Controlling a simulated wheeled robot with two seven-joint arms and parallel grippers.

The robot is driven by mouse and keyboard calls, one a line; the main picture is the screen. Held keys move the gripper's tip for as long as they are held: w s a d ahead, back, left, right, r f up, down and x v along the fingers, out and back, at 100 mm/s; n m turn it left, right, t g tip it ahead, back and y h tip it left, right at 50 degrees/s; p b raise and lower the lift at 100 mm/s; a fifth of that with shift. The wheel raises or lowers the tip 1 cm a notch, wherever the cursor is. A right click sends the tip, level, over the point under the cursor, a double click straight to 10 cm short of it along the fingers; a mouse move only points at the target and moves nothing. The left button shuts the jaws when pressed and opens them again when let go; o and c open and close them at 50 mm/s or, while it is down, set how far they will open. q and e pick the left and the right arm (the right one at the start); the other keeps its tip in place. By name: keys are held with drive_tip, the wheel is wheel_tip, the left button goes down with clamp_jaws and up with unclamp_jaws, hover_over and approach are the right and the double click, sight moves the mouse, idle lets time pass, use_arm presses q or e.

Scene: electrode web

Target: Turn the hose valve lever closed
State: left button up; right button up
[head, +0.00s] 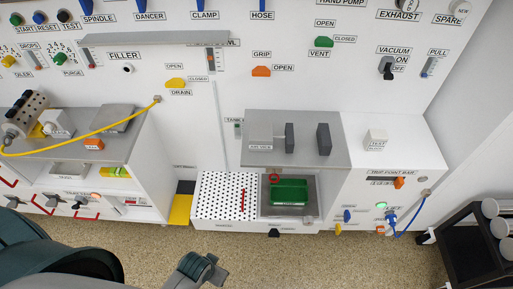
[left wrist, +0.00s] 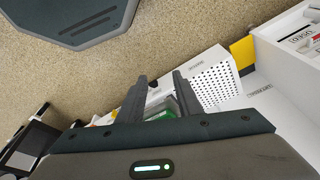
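A blue lever (head: 262,5) stands above the HOSE label (head: 263,16) at the top edge of the head view. Its upper part is cut off by the frame, so its full position cannot be read. My left gripper (head: 208,268) is low at the bottom of the head view, over the floor and far from the lever. In the left wrist view its two fingers (left wrist: 160,88) are apart with nothing held between them. The lever does not show in the left wrist view. My right gripper is in neither view.
Similar blue levers stand above the CLAMP (head: 204,5) and DANCER (head: 150,4) labels. A grey shelf (head: 155,39) juts from the panel. Below are a worktop (head: 345,153), a perforated plate (head: 215,190) and a green tray (head: 289,191). A dark rack (head: 470,245) stands right. Floor is open in front.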

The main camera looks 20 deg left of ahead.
use_arm(q)
drive_tip(key=w+r+n+t+y, duration=0.1)
drive_tip(key=w+r+t, duration=0.4)
drive_tip(key=w+r, duration=0.9)
drive_tip(key=w+d+r+n+t+y+p, duration=0.1)
drive_tip(key=w+r+t, duration=0.3)
drive_tip(key=w+r, duration=1.1)
drive_tip(key=w+r+n+t+y, duration=0.3)
drive_tip(key=w+r, duration=1.2)
drive_tip(key=r, duration=1.9)
drive_tip(key=t, duration=0.2)
drive_tip(key=shift+d+r+t+p, duration=0.2)
drive_tip(key=shift+t+p, duration=0.1)
drive_tip(key=shift+p, duration=0.1)
drive_tip(key=shift+w, duration=0.25)
drive_tip(key=shift+p+x, duration=3.35)
drive_tip(key=shift+x, duration=5.25)
